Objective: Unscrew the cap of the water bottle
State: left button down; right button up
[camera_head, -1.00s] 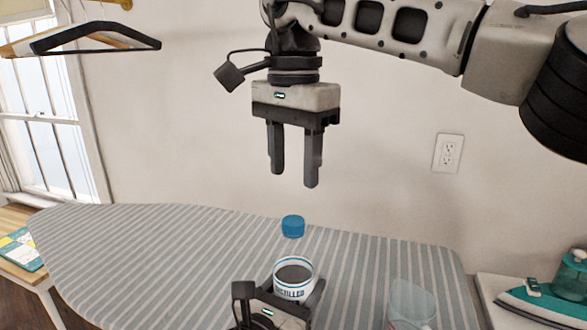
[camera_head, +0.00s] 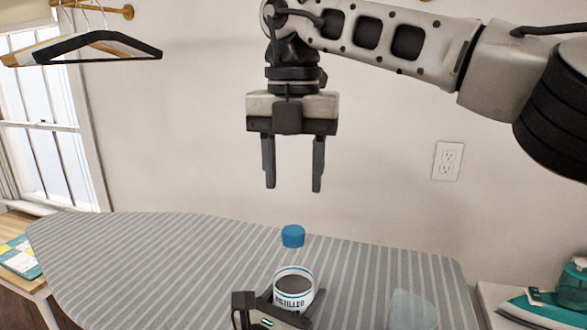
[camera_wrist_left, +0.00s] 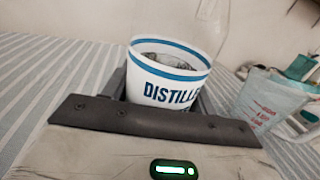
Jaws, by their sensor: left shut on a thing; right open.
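The water bottle (camera_head: 293,290) stands upright, its white and blue "DISTILLED" label in view; its clear upper body is barely visible. The blue cap (camera_head: 293,236) sits at its top, above the label. My left gripper (camera_head: 272,306) is shut around the bottle at the label; in the left wrist view the label (camera_wrist_left: 168,78) sits between its fingers. My right gripper (camera_head: 293,189) points down, open and empty, directly above the cap in the picture, with a gap between fingertips and cap. The bottle's base is hidden.
The striped ironing board (camera_head: 150,260) has free room to the left. A clear measuring cup (camera_head: 412,312) stands right of the bottle. A teal iron (camera_head: 545,305) is at the far right. Hangers (camera_head: 95,45) hang at upper left.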

aim_at(294, 230)
jog(key=m, duration=0.7)
jog(key=shift+m, duration=0.4)
jog(key=m, duration=0.6)
jog(key=shift+m, duration=0.4)
pick_arm(q)
jog(key=shift+f, duration=0.1)
pick_arm(e)
jog(key=shift+f, duration=4)
